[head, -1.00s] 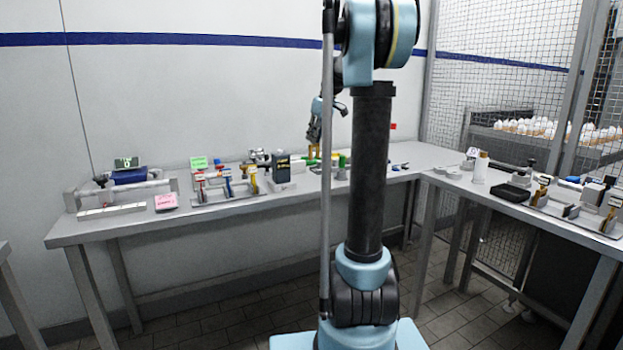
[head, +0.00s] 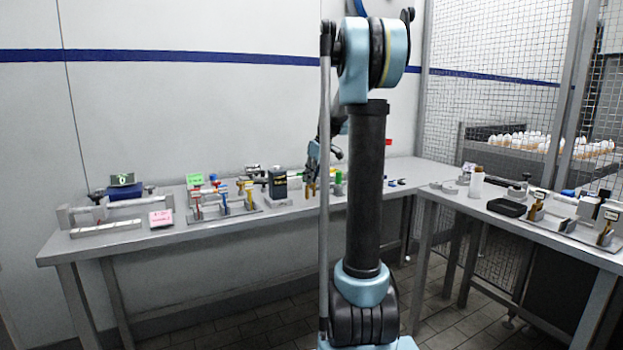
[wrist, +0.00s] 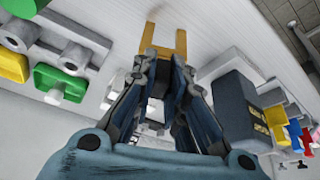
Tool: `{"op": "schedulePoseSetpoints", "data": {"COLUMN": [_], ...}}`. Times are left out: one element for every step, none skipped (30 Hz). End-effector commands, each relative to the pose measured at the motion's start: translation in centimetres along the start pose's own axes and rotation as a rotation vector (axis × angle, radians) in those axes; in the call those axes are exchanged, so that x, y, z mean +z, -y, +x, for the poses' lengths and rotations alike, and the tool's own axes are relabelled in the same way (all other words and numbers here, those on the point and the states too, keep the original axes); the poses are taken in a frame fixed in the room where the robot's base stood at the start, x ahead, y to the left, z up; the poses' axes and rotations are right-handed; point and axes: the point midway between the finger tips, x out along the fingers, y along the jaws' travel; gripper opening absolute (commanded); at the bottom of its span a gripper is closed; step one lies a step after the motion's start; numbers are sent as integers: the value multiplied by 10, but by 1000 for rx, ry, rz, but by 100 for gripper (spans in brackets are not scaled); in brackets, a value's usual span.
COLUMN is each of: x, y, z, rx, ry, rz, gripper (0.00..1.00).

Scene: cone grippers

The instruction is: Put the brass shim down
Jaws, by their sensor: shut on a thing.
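The brass shim (wrist: 163,52) is a yellow, fork-shaped piece with two prongs pointing up in the wrist view. My gripper (wrist: 164,62) is shut on its crossbar. In the head view the shim (head: 311,189) hangs below my gripper (head: 314,172), low over the back table, just right of a dark box. A pale tabletop shows behind the prongs in the wrist view. I cannot tell whether the shim touches the table. My own arm column hides part of the area to the right.
The dark box (head: 278,185) stands close to the left of my gripper. A rack with coloured handles (head: 224,203) and a pink note (head: 160,218) are farther left. Green and yellow parts (wrist: 58,83) sit on the other side. The right table (head: 465,203) holds several fixtures.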

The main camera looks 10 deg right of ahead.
Motion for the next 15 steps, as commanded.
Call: {"op": "schedulePoseSetpoints", "data": {"x": [0, 0, 0, 0, 0, 0, 0, 0, 0, 1, 1, 1, 1, 1, 1], "y": [0, 0, 0, 0, 0, 0, 0, 0, 0, 0, 0, 0, 0, 0, 0], "z": [0, 0, 0, 1, 1, 1, 1, 1, 1, 1, 1, 1, 1, 1, 1], "rx": [0, 0, 0, 0, 0, 0, 0, 0, 0, 0, 0, 0, 0, 0, 0], "ry": [0, 0, 0, 0, 0, 0, 0, 0, 0, 0, 0, 0, 0, 0, 0], "rz": [0, 0, 0, 0, 0, 0, 0, 0, 0, 0, 0, 0, 0, 0, 0], "gripper": [0, 0, 0, 0, 0, 20, 26, 33, 33, 33, 33, 33, 33, 33, 33]}}
